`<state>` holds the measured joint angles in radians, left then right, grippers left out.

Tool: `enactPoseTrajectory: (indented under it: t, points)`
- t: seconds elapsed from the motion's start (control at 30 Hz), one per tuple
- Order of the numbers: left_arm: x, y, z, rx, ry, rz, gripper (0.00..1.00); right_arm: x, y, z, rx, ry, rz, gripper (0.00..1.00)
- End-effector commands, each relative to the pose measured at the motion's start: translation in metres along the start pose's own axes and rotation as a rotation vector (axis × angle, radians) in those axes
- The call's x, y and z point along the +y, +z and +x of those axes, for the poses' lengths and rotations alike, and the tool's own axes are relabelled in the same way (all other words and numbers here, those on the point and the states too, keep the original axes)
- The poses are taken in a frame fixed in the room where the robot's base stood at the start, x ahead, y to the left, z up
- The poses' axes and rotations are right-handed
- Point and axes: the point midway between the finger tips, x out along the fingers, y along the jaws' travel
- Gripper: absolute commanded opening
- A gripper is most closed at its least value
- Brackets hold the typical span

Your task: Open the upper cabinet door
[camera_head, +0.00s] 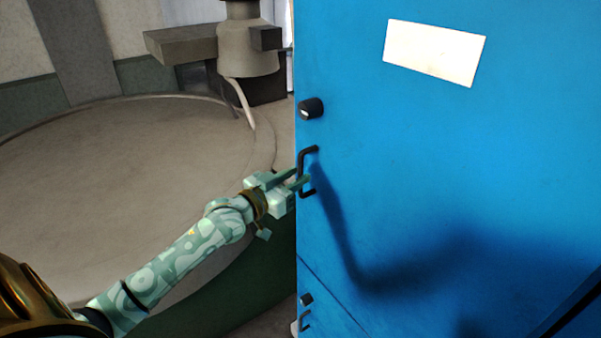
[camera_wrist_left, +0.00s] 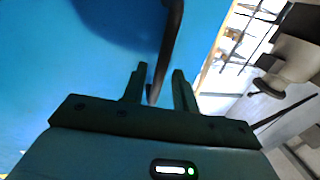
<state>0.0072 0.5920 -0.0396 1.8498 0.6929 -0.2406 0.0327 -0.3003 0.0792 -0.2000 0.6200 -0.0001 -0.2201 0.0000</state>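The upper cabinet door (camera_head: 430,150) is blue and fills the right of the head view, with a white label near its top. It looks shut, with no gap visible. Its black bar handle (camera_head: 301,165) is near the door's left edge, below a black knob lock (camera_head: 311,108). My left gripper (camera_head: 299,180) is at the lower part of this handle. In the left wrist view, the handle (camera_wrist_left: 171,45) passes between the two fingers (camera_wrist_left: 160,88), which stand apart with space visible on both sides of the bar. My right gripper is not in view.
A lower blue door (camera_head: 325,312) with its own knob and handle is below a diagonal seam. A large round grey platform (camera_head: 110,180) with a dark green side stands left of the cabinet. A grey machine (camera_head: 247,50) stands behind it.

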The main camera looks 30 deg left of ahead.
Motion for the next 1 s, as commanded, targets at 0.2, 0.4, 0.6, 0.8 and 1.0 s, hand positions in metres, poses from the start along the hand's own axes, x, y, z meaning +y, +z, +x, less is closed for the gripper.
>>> enactPoseTrajectory:
  t: [0.2,0.4,0.6,0.8,1.0]
  points:
    - [0.0,0.001,0.022,0.0,0.0,-0.001,0.29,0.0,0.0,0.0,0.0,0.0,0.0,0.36]
    - [0.0,0.001,0.024,-0.001,0.0,0.0,0.29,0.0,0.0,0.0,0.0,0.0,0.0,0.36]
    - [0.0,0.001,0.024,-0.001,0.0,0.0,0.01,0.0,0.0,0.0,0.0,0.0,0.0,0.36]
    - [0.0,0.001,0.024,-0.001,-0.001,0.0,0.0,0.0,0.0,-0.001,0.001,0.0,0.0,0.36]
    - [0.004,-0.001,0.028,-0.001,-0.01,-0.003,0.0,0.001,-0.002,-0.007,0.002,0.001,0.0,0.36]
